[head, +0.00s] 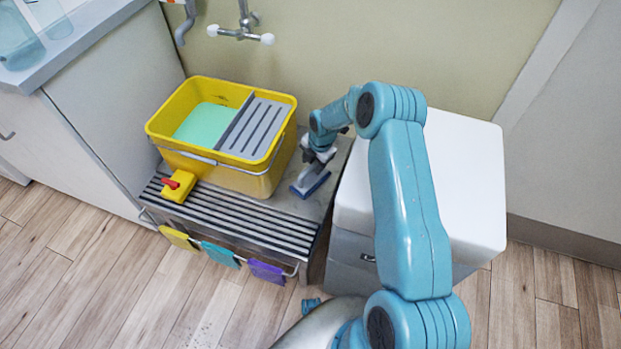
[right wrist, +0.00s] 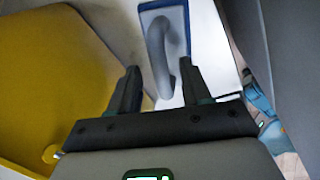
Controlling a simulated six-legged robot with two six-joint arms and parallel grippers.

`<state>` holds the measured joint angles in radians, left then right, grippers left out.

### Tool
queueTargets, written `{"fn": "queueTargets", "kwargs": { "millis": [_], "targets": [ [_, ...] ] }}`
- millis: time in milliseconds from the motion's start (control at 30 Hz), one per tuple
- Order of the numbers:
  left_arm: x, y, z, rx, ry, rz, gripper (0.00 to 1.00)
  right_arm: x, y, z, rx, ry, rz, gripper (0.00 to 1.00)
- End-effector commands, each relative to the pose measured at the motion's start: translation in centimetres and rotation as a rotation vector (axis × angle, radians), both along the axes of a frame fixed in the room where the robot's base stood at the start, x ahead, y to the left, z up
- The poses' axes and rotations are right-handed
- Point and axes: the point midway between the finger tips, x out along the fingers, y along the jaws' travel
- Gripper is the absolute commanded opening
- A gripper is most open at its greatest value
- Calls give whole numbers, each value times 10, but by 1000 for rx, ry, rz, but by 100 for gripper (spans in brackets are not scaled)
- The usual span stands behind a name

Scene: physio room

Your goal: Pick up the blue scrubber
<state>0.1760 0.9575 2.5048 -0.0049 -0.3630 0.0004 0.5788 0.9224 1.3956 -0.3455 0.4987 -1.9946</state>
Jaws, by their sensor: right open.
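The blue scrubber (head: 311,184) lies on the metal stand, right of the yellow bucket. It has a blue base and a grey handle. In the right wrist view the scrubber (right wrist: 176,22) is straight ahead, with its curved grey handle reaching down between the two fingers in the picture. My right gripper (head: 318,157) is just above the scrubber and partly hides it in the head view. In the right wrist view the right gripper (right wrist: 158,68) is open, with dark fingers apart. I cannot tell whether they touch the handle. My left gripper is not in view.
The yellow bucket (head: 215,172) with green liquid stands close left of the gripper. A white-topped cabinet (head: 465,180) is close on the right. The slatted metal stand (head: 235,222) holds a yellow block with a red knob (head: 178,186). Coloured cloths hang in front.

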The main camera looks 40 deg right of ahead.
Motion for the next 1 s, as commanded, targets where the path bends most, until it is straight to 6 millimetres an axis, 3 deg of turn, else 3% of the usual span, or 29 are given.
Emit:
{"fn": "queueTargets", "kwargs": {
  "millis": [33, 133, 433, 467, 600, 1000],
  "targets": [
    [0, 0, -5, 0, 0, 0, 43, 1, 0, -12, 1, 1, 0, 48],
    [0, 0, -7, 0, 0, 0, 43, 4, 1, -24, 1, 1, 0, 48],
    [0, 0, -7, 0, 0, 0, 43, 5, 0, -29, 0, 0, -1, 48],
    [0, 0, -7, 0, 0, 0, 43, 5, 0, -29, 0, 0, -1, 42],
    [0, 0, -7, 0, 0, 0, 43, 5, 0, -29, 0, 0, -1, 0],
    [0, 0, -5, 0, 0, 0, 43, 6, 0, -21, -1, -2, -1, 0]
  ]
}}
